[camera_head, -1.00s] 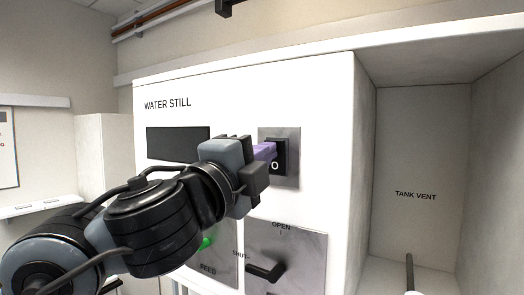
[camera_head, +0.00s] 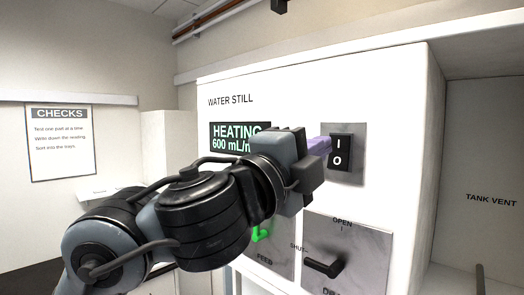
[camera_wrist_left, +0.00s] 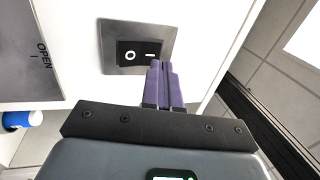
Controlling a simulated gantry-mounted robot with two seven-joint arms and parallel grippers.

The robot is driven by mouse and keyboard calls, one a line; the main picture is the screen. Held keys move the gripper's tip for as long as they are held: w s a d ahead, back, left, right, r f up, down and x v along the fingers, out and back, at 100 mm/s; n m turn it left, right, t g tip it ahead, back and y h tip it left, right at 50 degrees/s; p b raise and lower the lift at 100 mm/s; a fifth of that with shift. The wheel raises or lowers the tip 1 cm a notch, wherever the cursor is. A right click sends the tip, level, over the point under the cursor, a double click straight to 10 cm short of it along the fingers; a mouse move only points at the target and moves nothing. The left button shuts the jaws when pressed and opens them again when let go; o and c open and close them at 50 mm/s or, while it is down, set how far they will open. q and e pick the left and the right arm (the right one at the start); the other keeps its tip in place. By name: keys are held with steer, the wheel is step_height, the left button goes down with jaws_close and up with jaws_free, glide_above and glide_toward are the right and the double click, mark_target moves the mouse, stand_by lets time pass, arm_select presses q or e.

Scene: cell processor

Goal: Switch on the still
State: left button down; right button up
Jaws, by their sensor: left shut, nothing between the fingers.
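The water still is a white cabinet (camera_head: 300,95) with a lit display (camera_head: 227,137) reading "HEATING" and "600 mL/", partly hidden by my arm. Its black rocker switch (camera_head: 341,158), marked I and O, sits on a grey plate; it also shows in the left wrist view (camera_wrist_left: 141,53). My left gripper (camera_head: 326,145) is shut and empty, its purple fingers (camera_wrist_left: 160,66) pressed together. Their tips are at the plate's edge, beside the I end of the switch. I cannot tell whether they touch it. My right gripper is not in view.
Below the switch, a black lever (camera_head: 324,268) on a grey panel points toward "SHUT". A green feed handle (camera_head: 262,234) shows under my left arm. An open bay marked "TANK VENT" (camera_head: 490,199) is to the right. A "CHECKS" notice (camera_head: 60,145) hangs at the left.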

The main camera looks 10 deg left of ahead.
arm_select(q)
steer(key=s+a+b, duration=0.3)
steer(key=s+a, duration=0.2)
steer(key=s, duration=0.4)
steer(key=shift+a+r, duration=0.15)
steer(key=shift+a, duration=0.05)
steer(key=shift+w, duration=0.1)
